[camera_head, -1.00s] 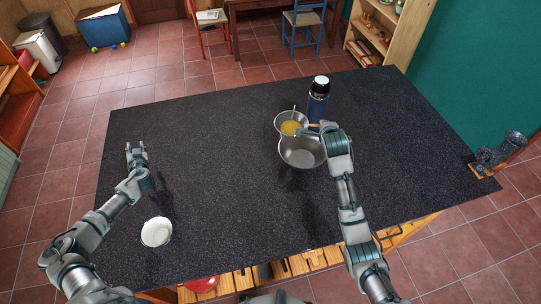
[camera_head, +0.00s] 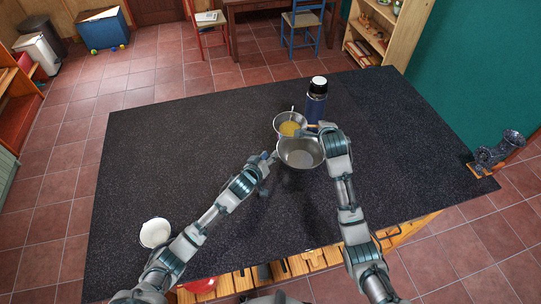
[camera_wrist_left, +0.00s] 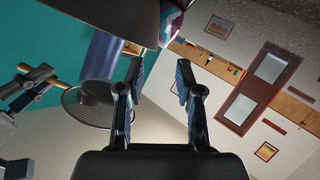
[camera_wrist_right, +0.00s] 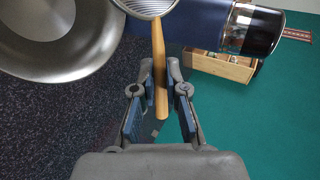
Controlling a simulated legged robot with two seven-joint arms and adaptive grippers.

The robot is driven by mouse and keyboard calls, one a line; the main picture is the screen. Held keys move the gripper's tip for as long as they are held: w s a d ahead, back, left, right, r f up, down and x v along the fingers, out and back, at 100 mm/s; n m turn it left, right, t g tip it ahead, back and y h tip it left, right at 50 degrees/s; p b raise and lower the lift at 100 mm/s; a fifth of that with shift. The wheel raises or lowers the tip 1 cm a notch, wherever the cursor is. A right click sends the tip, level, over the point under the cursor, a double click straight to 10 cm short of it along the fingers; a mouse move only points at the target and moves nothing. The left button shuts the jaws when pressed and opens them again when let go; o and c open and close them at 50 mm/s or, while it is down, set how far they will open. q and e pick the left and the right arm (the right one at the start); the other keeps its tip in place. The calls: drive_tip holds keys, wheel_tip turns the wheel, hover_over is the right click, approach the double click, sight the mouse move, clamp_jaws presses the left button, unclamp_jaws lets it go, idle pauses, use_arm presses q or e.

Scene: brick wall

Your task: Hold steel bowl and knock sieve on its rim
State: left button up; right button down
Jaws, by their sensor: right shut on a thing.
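My left gripper (camera_head: 268,158) is at the bowl's left side. In the left wrist view its fingers are apart, with the bowl's wall (camera_wrist_left: 110,18) close beyond the tips; contact is unclear. My right gripper (camera_head: 319,129) is shut on the sieve's wooden handle (camera_wrist_right: 160,65). The sieve's round mesh (camera_wrist_right: 146,5) shows at the top of the right wrist view, and in the left wrist view (camera_wrist_left: 87,108). Its exact height over the vessel is unclear.
A blue flask (camera_head: 317,103) stands close behind my right gripper. A white bowl (camera_head: 155,232) sits at the counter's front left, beside my left arm. A dark metal grinder (camera_head: 497,152) is at the right edge.

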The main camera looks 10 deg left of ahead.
sight(278, 147)
use_arm(q)
drive_tip(key=x, duration=0.6)
drive_tip(key=shift+w+d, duration=0.15)
drive_tip(key=shift+w, duration=0.1)
use_arm(e)
drive_tip(key=shift+a, duration=0.2)
use_arm(q)
drive_tip(key=shift+w+d+f, duration=0.2)
drive_tip(key=shift+w+d, duration=0.15)
use_arm(e)
drive_tip(key=shift+d, duration=0.25)
use_arm(q)
drive_tip(key=shift+a, duration=0.15)
clamp_jaws()
use_arm(e)
drive_tip(key=shift+a, duration=0.15)
use_arm(q)
drive_tip(key=shift+a, duration=0.1)
use_arm(e)
drive_tip(key=shift+a, duration=0.1)
use_arm(q)
drive_tip(key=shift+f, duration=0.1)
use_arm(e)
drive_tip(key=s+d+f, duration=0.2)
drive_tip(key=d+f, duration=0.3)
drive_tip(key=shift+d+f, duration=0.15)
drive_tip(key=shift+f, duration=0.1)
